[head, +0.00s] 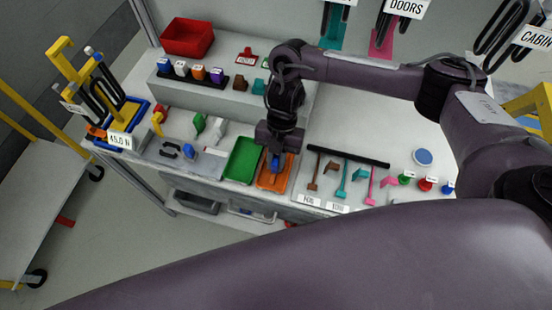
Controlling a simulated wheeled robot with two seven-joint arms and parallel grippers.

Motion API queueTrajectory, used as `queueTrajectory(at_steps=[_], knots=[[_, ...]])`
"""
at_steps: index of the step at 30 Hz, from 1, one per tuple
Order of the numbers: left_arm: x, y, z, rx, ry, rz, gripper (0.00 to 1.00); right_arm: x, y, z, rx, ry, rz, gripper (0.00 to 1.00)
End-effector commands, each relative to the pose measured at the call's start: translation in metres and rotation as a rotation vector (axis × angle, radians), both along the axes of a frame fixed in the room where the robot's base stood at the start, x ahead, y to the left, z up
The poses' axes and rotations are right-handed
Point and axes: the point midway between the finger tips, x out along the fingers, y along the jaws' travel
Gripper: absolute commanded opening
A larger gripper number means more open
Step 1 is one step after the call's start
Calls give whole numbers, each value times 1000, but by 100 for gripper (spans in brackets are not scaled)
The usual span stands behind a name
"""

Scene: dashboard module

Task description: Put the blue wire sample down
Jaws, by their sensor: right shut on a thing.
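The blue wire sample (276,161) shows as a small blue piece between the fingers of my right gripper (276,152). The right gripper points down and is shut on it, over the orange tray (264,180) near the front edge of the worktop. Whether the sample touches the tray floor cannot be told from this angle. The gripper hides the upper part of the sample and the back of the tray. My left gripper is not in view.
A green tray (241,162) stands just left of the orange one. To the right lie coloured hooked pieces (341,181) and round buttons (425,185). A raised grey shelf (225,101) behind holds a red bin (187,37) and several coloured blocks.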

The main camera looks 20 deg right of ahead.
Motion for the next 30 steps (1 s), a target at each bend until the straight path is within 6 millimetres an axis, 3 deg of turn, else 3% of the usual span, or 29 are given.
queueTrajectory(at_steps=[1, 2, 6, 14, 19, 30], knots=[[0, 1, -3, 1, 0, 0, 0, 0, 0, -4, 0, 0, 0, 0], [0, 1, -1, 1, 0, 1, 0, 0, 0, -2, 0, 0, 0, 19], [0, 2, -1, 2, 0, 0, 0, 0, 0, -2, 0, 0, 0, 37], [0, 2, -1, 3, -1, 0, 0, 0, 0, -1, 0, 0, 0, 37], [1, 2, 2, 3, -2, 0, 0, 3, -2, 9, -1, -4, 1, 37], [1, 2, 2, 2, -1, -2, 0, 26, -17, 74, -2, -6, 1, 37]])
